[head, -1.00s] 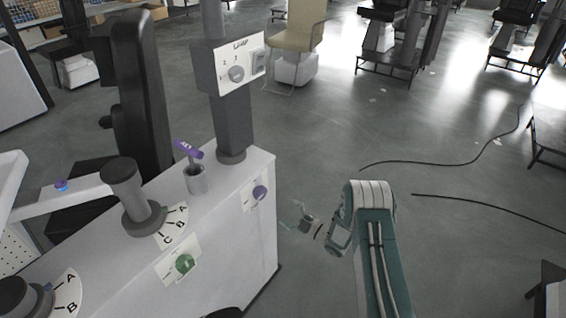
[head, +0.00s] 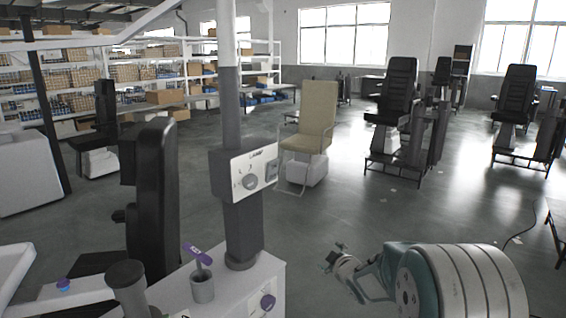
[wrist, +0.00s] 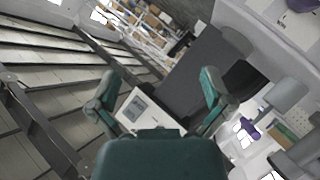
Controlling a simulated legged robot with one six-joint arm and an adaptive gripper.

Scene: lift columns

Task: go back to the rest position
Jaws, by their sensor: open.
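My gripper (head: 333,257) is at the lower middle of the head view, to the right of the white console and apart from it. In the wrist view my gripper (wrist: 160,92) shows two green fingers spread apart with nothing between them. My arm fills the lower right of the head view. Nothing is held.
The white console (head: 240,290) carries a grey column with a dial box (head: 247,170), and a cup (head: 202,287) with a purple-topped stick. A beige chair (head: 312,120) and black chairs (head: 397,95) stand further back. The floor (head: 350,210) between is open.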

